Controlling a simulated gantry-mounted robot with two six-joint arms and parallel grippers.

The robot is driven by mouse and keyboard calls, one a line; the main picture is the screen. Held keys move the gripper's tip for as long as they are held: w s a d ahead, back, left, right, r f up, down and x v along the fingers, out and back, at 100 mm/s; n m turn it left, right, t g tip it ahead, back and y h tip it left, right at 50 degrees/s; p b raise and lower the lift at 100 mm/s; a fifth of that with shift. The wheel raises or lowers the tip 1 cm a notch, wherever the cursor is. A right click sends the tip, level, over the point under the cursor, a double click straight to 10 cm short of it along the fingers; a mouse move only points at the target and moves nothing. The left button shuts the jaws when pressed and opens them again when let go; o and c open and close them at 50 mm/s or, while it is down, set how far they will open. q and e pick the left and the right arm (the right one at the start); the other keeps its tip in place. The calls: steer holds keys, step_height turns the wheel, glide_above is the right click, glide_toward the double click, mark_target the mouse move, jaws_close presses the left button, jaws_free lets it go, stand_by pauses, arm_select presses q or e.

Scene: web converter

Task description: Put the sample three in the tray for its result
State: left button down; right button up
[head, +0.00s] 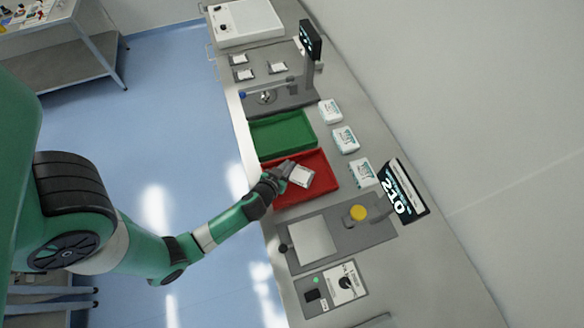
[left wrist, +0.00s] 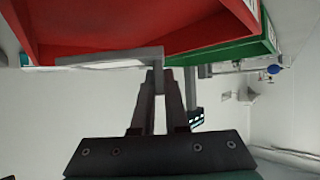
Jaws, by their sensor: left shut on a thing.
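My left gripper (head: 284,172) is shut on a small flat sample (head: 301,176) with a white square face. It holds the sample over the red tray (head: 325,181); the head view does not show clearly whether they touch. In the left wrist view the fingertips (left wrist: 159,84) grip the edge of the thin grey sample (left wrist: 112,62), close to the red tray (left wrist: 140,22). The green tray (head: 283,136) lies just beyond the red one and looks empty. I cannot read a number on the held sample. My right gripper is not in view.
White packs (head: 345,139) line the bench's right side.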

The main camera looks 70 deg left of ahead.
arm_select(q)
steer(key=f+b, duration=0.3)
steer(key=f, duration=0.1)
steer(key=shift+w+a, duration=0.25)
steer(key=shift+a, duration=0.05)
steer(key=shift+s+d+f, duration=0.1)
steer(key=shift+d, duration=0.05)
steer(key=c, duration=0.9)
jaws_free()
steer(key=shift+r, duration=0.25)
steer(key=v, duration=1.2)
